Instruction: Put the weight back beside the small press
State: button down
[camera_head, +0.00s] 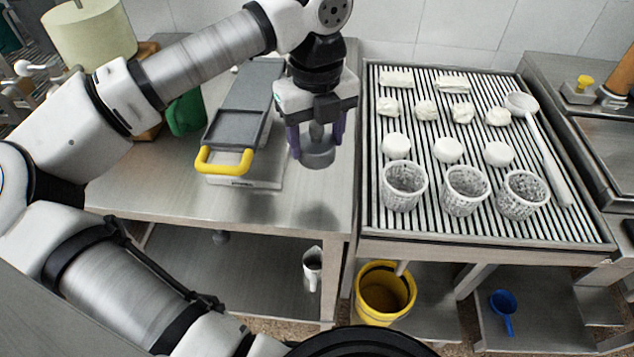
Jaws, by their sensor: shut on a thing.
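The weight (318,155) is a grey metal disc with a narrower knob on top. My gripper (316,136) points down with its purple fingers on both sides of the knob, shut on it. The weight is over the right part of the steel table; I cannot tell whether its underside touches the top. The small press (235,128), grey with a yellow handle (224,160) at its front, lies on the table to the left of the weight. A gap of bare table shows between the weight and the yellow handle. My wrist is close to the press's back right end.
The steel table (290,208) is bare in front of the weight. A ribbed draining table (372,225) with perforated baskets (464,190), white pieces and a ladle (545,150) stands to the right. A green jug (184,112) stands left of the press. A yellow bucket (372,312) is below.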

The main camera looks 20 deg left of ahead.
aim_at(316, 125)
jog(key=shift+f+b, duration=1.8)
jog(key=shift+f, duration=2.35)
jog(key=shift+f, duration=0.2)
jog(key=shift+c, duration=2.4)
grip_release()
jog(key=shift+r, duration=0.1)
notch_tip(316, 125, up, 12)
jog(key=shift+r, duration=0.1)
